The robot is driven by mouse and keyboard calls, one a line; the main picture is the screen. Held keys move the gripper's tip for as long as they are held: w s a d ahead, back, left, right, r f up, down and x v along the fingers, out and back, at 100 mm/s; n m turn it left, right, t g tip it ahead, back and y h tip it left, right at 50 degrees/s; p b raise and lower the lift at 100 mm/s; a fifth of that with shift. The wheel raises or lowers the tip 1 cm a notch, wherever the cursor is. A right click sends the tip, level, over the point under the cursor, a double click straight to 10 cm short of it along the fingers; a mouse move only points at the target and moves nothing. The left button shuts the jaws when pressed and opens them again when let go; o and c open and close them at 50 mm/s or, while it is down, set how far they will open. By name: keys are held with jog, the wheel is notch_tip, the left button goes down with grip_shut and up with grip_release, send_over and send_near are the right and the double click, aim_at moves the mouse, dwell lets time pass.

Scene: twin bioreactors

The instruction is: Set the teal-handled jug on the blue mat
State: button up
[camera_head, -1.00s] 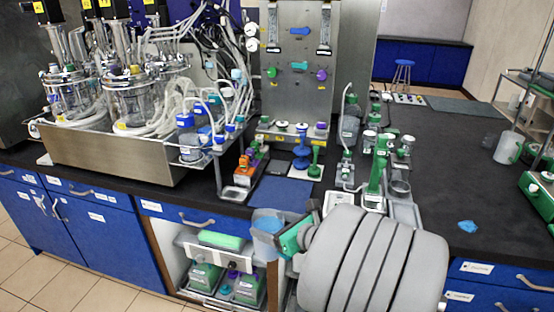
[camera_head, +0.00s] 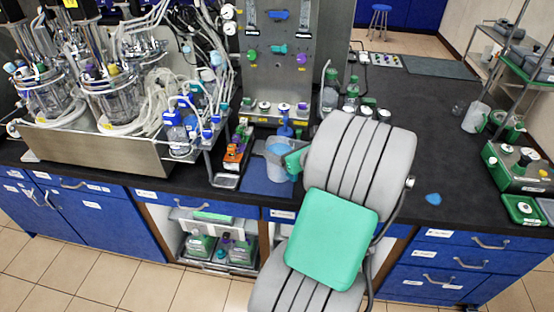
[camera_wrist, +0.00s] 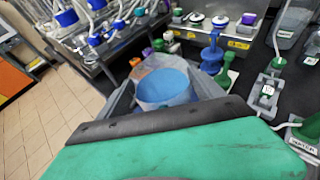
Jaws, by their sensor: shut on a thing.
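The jug (camera_head: 276,164) is a translucent pitcher with blue contents. My gripper (camera_head: 296,160) is shut on its handle side, and a bit of teal shows there. In the wrist view the jug (camera_wrist: 165,88) sits between my gripper's fingers (camera_wrist: 168,98), looking roughly upright with its blue inside showing; its handle is hidden. The blue mat (camera_head: 256,183) lies on the black bench. The jug overlaps the mat's right part in the head view. I cannot tell whether its base touches the mat. The mat is not clear in the wrist view.
An orange-and-green item and a metal tray (camera_head: 225,181) stand left of the mat. Behind it are a blue stand (camera_head: 285,129) and a valve panel (camera_head: 278,70). Bioreactors (camera_head: 110,95) fill the left. Another pale jug (camera_head: 475,117) stands far right. The right bench is mostly clear.

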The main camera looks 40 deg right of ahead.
aim_at(275, 151)
jog(key=w+f, duration=0.1)
jog(key=f, duration=0.1)
jog(key=w+d+f, duration=0.1)
jog(key=w, duration=0.1)
jog(key=shift+d+f, duration=0.15)
jog(key=shift+f, duration=0.2)
notch_tip(275, 151, down, 3)
jog(key=shift+w+f+p, duration=0.15)
jog(key=shift+f+p, duration=0.05)
jog(key=shift+p, duration=0.35)
jog(key=shift+f, duration=0.2)
jog(key=o, duration=2.1)
